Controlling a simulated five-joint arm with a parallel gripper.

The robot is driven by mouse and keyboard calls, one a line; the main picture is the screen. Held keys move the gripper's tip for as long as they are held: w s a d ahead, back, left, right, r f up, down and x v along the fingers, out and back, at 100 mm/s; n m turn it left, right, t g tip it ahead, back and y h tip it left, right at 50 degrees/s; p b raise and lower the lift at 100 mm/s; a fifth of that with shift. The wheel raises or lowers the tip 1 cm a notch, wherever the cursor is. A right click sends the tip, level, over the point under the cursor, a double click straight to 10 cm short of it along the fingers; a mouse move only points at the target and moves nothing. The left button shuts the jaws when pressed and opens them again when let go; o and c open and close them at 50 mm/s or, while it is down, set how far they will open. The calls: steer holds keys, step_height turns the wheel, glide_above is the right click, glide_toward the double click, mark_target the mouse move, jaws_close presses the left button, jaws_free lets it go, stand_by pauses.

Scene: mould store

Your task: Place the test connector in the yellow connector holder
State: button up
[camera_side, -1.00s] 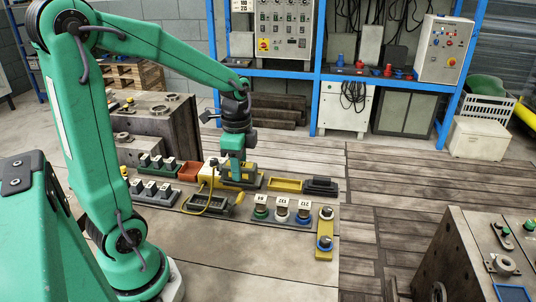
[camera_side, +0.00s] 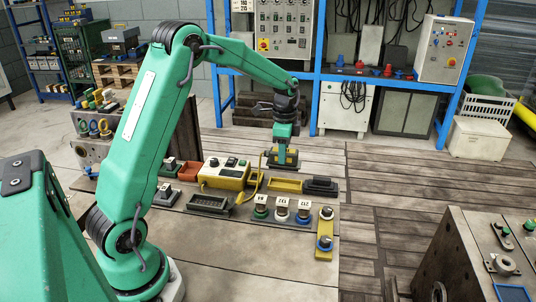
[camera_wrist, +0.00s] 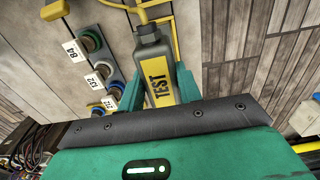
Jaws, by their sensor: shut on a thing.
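My gripper (camera_side: 284,150) is shut on the test connector (camera_side: 284,160), a dark grey block with a yellow label. In the wrist view the connector (camera_wrist: 154,82) sits between the green fingers, and its label reads TEST. In the side view the yellow connector holder (camera_side: 285,185), a shallow rectangular tray, lies on the bench below the connector. The connector appears raised, with a gap under it in the picture. A yellow cable (camera_side: 258,182) hangs to the left of the holder. In the wrist view I cannot make out the holder surely.
A yellow and white tester box (camera_side: 224,175) stands left of the holder. A black connector-like block (camera_side: 320,186) is close on its right. Numbered plugs (camera_side: 282,213) stand in front.

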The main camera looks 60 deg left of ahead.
mark_target(285, 166)
steer(key=shift+w+a+f, duration=0.15)
steer(key=shift+w+f, duration=0.15)
steer(key=shift+w, duration=0.25)
steer(key=shift+f, duration=0.2)
steer(key=shift+f, duration=2.55)
steer(key=shift+f, duration=0.8)
stand_by(0.6)
steer(key=o, duration=1.2)
steer(key=shift+o, duration=0.6)
steer(key=o, duration=0.3)
